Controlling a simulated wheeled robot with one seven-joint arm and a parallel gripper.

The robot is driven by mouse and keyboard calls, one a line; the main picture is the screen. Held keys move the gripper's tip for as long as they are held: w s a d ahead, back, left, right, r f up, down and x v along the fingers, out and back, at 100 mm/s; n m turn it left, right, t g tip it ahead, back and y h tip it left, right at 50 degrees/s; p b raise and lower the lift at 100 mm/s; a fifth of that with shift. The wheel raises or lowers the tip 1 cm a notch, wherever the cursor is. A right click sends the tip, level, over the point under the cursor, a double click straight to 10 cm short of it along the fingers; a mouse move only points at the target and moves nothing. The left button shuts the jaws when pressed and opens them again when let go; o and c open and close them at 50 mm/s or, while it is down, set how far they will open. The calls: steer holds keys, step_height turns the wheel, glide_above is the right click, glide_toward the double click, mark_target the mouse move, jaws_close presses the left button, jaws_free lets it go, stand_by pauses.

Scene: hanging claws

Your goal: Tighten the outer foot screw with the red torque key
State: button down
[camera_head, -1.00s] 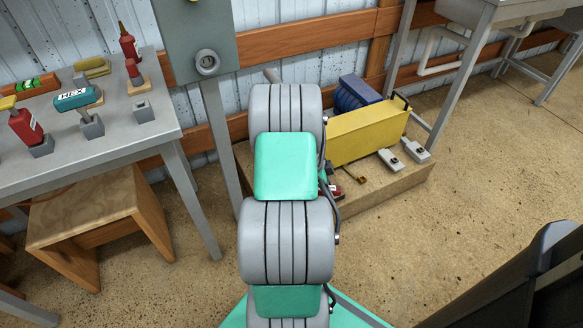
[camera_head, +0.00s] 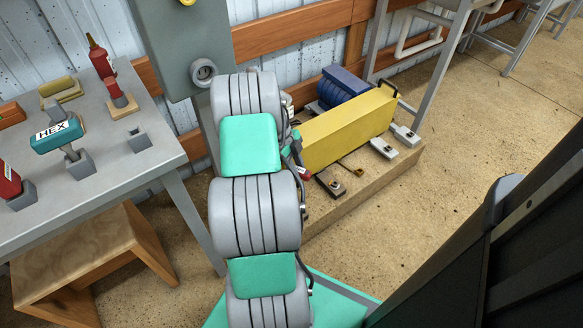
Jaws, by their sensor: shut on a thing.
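A yellow machine (camera_head: 348,128) with a blue ribbed motor (camera_head: 341,86) stands on a low wooden plinth. Two pale feet with dark screws, one nearer (camera_head: 383,148) and one farther right (camera_head: 405,135), stick out along its front. A dark foot with a screw (camera_head: 331,185) lies at its left end. I cannot tell which is the outer foot screw. My gripper (camera_head: 298,157) is mostly hidden behind my arm, at the machine's left end. A small red part, seemingly the red torque key (camera_head: 303,173), shows at it, low over the plinth. Its tip is not clear.
A wooden stool (camera_head: 85,250) stands below. A grey post with a box (camera_head: 180,45) rises behind my arm. Floor at right is open.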

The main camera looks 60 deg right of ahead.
steer(key=shift+w, duration=0.15)
steer(key=shift+w+f, duration=0.1)
steer(key=shift+w, duration=0.05)
step_height(320, 180, down, 12)
steer(key=b, duration=0.9)
steer(key=shift+r+b, duration=0.2)
steer(key=shift+b, duration=0.1)
stand_by(0.7)
steer(key=shift+f+b, duration=1)
steer(key=shift+f, duration=0.1)
steer(key=shift+m+y, duration=0.4)
steer(key=shift+m, duration=0.8)
